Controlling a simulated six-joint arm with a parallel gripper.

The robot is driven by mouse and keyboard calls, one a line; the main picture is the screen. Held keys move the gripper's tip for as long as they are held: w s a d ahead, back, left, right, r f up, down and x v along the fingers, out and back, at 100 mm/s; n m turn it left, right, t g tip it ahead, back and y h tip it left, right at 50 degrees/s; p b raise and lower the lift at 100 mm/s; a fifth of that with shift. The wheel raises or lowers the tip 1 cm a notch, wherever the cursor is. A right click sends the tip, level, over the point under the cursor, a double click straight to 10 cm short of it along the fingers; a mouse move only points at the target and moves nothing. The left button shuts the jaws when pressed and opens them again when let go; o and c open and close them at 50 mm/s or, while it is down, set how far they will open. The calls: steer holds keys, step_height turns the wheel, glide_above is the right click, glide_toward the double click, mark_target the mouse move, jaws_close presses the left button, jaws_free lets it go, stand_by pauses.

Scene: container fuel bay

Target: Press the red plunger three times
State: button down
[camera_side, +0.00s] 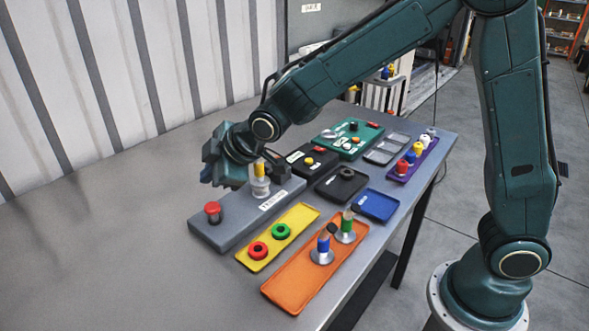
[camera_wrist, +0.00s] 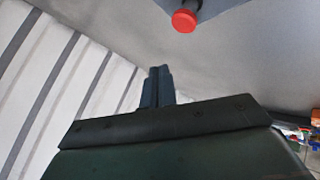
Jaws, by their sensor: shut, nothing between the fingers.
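The red plunger (camera_side: 212,209) stands upright on the left end of a long grey box (camera_side: 226,232) in the side view. Its round red cap also shows at the top of the wrist view (camera_wrist: 184,20). My gripper (camera_side: 208,174) is above and behind the box, apart from the plunger. In the wrist view its fingers (camera_wrist: 157,84) are together with nothing between them, and the plunger is beyond them.
A yellow-topped post (camera_side: 259,178) stands on the same box, close to my gripper. In front lie a yellow tray (camera_side: 268,250) with red and green rings and an orange tray (camera_side: 296,285) with blue and green pegs. The table left of the box is clear.

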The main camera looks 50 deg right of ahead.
mark_target(213, 206)
steer(key=shift+f, duration=2.2)
steer(key=shift+f, duration=1.8)
stand_by(2.6)
steer(key=shift+r, duration=1.8)
